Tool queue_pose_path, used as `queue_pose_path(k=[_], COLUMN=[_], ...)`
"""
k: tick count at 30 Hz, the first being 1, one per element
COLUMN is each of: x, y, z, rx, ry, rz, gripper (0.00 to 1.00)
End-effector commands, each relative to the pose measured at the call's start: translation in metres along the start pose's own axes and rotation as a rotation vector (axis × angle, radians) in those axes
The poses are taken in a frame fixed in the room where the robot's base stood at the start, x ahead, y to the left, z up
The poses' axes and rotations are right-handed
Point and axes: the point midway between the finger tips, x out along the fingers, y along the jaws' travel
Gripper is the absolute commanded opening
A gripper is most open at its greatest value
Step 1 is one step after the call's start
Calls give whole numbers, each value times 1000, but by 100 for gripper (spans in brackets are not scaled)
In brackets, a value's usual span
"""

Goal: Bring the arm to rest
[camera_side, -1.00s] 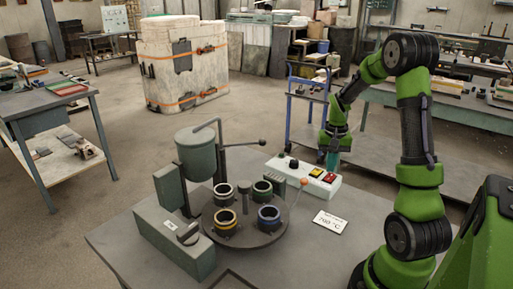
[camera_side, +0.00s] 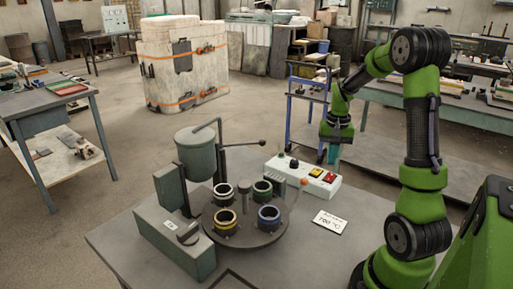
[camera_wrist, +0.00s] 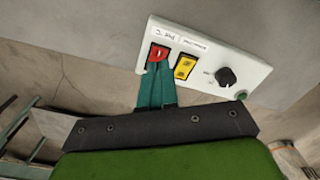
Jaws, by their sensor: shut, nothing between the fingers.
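My gripper (camera_side: 333,158) shows in the side view above the right end of a white control box (camera_side: 303,178). Its teal fingers are together and empty, pointing down. In the wrist view the fingers (camera_wrist: 158,68) overlap the lower edge of the red switch (camera_wrist: 158,53) on the box. In the side view a gap shows between the fingertips and the red switch (camera_side: 329,177). The box also has a yellow switch (camera_wrist: 185,66) and a black knob (camera_wrist: 227,76).
A grey-green ladle pot (camera_side: 195,153) with a lever stands left on the table (camera_side: 300,245). A dark turntable (camera_side: 245,235) beside it carries several moulds with coloured rings. A temperature card (camera_side: 330,222) lies at the right. The air above the box's left part is clear.

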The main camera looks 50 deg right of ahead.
Motion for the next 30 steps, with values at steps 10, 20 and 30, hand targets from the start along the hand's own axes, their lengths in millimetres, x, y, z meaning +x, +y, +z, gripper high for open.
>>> queue_pose_path(k=[10, 20, 30], x=[-70, -110, -125], y=[-90, -116, -119], z=[130, 258, 283], rx=[-273, -593, -686], ry=[189, 335, 368], rz=[-220, -470, -537], gripper=[0, 0, 0])
